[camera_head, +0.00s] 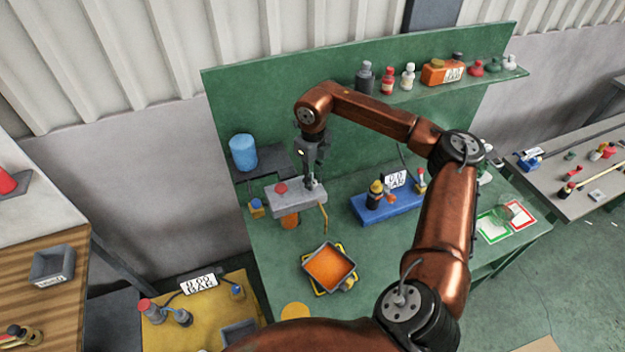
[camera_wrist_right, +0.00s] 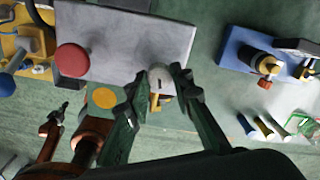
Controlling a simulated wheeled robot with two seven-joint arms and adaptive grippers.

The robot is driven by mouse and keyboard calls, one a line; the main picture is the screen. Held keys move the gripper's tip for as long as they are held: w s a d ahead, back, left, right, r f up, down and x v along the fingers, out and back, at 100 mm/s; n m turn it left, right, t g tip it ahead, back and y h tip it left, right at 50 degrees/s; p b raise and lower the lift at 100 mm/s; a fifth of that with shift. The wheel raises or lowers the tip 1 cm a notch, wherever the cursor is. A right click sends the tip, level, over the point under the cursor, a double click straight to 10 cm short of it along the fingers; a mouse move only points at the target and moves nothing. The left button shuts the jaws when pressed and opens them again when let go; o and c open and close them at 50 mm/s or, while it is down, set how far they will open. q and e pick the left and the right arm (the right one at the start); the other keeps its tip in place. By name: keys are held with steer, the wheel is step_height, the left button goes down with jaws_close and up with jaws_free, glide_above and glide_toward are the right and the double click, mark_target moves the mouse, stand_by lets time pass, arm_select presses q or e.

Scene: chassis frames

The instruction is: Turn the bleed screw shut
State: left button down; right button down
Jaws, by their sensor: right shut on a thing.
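A grey block (camera_head: 297,201) with a red cap (camera_head: 281,188) sits at the left part of the green bench. In the right wrist view the block (camera_wrist_right: 125,35) and its red cap (camera_wrist_right: 71,59) show large. The bleed screw (camera_wrist_right: 160,76), a pale round head with a dark slot, is at the block's near edge. My right gripper (camera_wrist_right: 155,85) is shut on it; in the head view the gripper (camera_head: 314,180) points down at the block's right end, hiding most of the screw. A thin yellow tube (camera_head: 325,218) hangs below. My left gripper is not in view.
A tray of orange fluid (camera_head: 330,268) sits in front of the block. A blue fixture (camera_head: 388,208) with a gauge stands to the right. A blue cylinder (camera_head: 243,152) stands behind left. Bottles line the back shelf (camera_head: 450,88). Green bench surface between block and fixture is clear.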

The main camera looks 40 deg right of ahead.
steer(key=shift+m, duration=1.3)
steer(key=c, duration=1.7)
jaws_free()
steer(key=shift+r, duration=0.1)
step_height(320, 180, up, 12)
steer(key=shift+f, duration=0.1)
